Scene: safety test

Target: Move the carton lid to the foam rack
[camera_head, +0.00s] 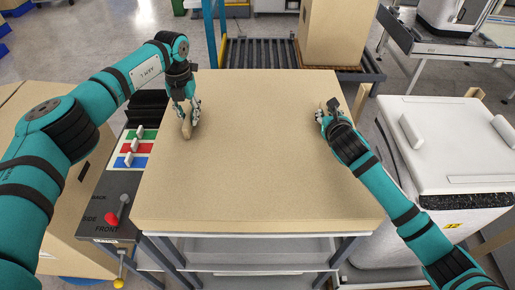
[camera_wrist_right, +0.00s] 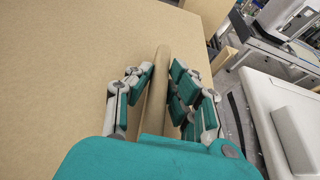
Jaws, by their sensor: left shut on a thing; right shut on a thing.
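The carton lid (camera_head: 256,150) is a large, flat, tan sheet with a folded front edge, in the middle of the head view. My left gripper (camera_head: 187,122) is shut on a raised tan grip near the lid's left edge. My right gripper (camera_head: 327,113) is shut on a similar raised tan grip near the right edge; this grip stands between its fingers in the right wrist view (camera_wrist_right: 155,95). The lid looks about level, above a shelved metal frame (camera_head: 250,258). I cannot tell whether they touch. I cannot tell for sure which thing is the foam rack.
A white-topped unit (camera_head: 450,165) with two white grips and a dark speckled band stands at right. A control panel (camera_head: 130,165) with colored switches and a red knob is at left. A roller conveyor (camera_head: 260,52) with a tall carton (camera_head: 335,30) stands behind. Grey floor shows beyond.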

